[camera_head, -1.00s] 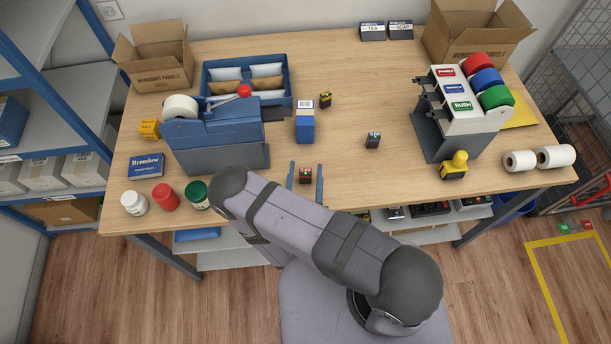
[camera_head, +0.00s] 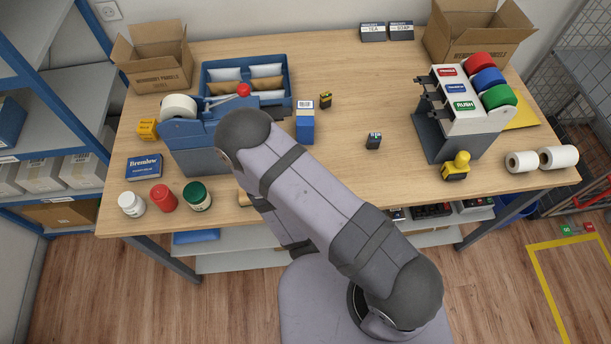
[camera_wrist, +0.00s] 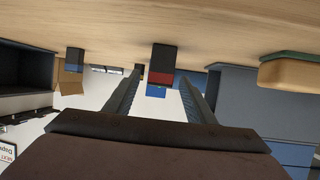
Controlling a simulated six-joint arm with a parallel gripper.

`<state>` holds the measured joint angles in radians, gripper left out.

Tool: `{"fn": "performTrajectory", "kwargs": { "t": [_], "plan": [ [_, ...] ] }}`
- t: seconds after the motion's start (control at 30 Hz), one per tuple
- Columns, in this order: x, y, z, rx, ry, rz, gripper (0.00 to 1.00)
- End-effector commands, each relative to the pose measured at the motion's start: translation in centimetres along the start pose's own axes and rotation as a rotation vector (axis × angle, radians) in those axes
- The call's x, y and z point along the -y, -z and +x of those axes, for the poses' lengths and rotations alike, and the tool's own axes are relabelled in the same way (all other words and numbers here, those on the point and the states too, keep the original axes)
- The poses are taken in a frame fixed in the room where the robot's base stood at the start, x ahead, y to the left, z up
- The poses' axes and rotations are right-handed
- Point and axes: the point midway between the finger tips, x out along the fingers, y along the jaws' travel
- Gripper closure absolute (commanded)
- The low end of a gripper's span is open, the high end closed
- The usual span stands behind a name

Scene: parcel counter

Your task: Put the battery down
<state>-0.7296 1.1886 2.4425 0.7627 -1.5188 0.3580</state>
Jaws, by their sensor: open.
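A small block-shaped battery (camera_wrist: 162,65), black with a red band, stands on the tabletop (camera_wrist: 225,30) in the wrist view, where the scene appears upside down. My gripper (camera_wrist: 158,85) is open, its two fingers spread with gaps on both sides of the battery. The battery looks just beyond or between the fingertips; the exact depth is hard to tell. In the head view my arm hides both the battery and the gripper.
Similar small batteries stand nearby (camera_head: 374,141) and farther back (camera_head: 325,100). A blue-and-white box (camera_head: 305,125) stands behind. The tape dispenser (camera_head: 195,160) and a green-lidded jar (camera_head: 197,196) are at left; the label stand (camera_head: 447,135) is at right. The table between has free room.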

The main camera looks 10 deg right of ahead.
Motion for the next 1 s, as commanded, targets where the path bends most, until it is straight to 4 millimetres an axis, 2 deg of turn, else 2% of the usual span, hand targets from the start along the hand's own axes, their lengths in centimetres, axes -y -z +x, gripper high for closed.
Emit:
{"fn": "performTrajectory", "kwargs": {
  "t": [0.43, 0.83, 0.87, 1.0],
  "plan": [
    [0.0, 0.0, 4.1, -0.004, -0.003, 0.005, 0.50],
    [0.0, 0.1, 4.8, -0.003, 0.000, 0.002, 0.50],
    [0.0, 0.1, 4.8, -0.003, 0.000, 0.002, 0.55],
    [0.0, 0.1, 4.8, -0.003, 0.000, 0.002, 0.88]
  ]
}}
